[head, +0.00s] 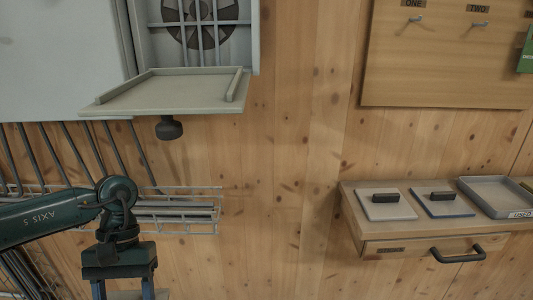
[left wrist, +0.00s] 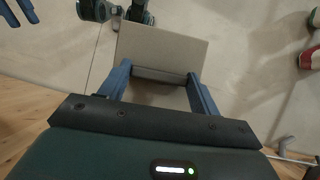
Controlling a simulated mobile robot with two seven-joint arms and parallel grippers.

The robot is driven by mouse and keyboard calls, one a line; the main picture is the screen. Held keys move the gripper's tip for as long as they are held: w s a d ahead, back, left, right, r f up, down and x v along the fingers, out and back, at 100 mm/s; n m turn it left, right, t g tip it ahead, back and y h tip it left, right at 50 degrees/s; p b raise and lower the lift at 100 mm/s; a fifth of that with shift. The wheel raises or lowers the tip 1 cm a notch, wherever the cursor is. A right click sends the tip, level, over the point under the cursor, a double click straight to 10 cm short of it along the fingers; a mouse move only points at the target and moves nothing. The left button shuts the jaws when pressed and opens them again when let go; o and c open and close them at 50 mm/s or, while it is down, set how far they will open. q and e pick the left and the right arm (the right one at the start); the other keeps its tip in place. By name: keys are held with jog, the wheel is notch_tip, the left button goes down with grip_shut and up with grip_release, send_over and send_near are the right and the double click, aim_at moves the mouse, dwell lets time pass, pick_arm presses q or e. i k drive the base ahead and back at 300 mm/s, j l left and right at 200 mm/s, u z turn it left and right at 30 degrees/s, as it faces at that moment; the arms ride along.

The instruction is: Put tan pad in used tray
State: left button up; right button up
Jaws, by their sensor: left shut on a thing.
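My left gripper (left wrist: 157,76) is shut on the dark handle of the tan pad (left wrist: 160,45), a flat square plate that sits beyond the fingertips in the left wrist view. In the head view my left gripper (head: 123,289) is at the bottom left, cut off by the edge, with only a sliver of the pad (head: 125,295) showing. The used tray (head: 497,193), grey, shallow and labelled USED, sits on the wooden shelf at the right, far from this gripper. Two blue prongs with a gap, apparently my right gripper (left wrist: 17,12), show at the top left of the left wrist view.
On the shelf (head: 350,210) left of the tray lie a pale pad (head: 386,206) and a blue pad (head: 442,205), both with dark handles. A drawer handle (head: 458,256) juts out below. A grey open hatch (head: 170,92) and a wire rack (head: 185,212) are near my left arm.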

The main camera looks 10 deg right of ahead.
aim_at(498, 198)
jog(key=l+z, duration=0.25)
jog(key=z, duration=0.15)
jog(key=l+z, duration=0.4)
jog(key=i+l, duration=0.1)
jog(key=l, duration=0.7)
jog(key=i, duration=0.05)
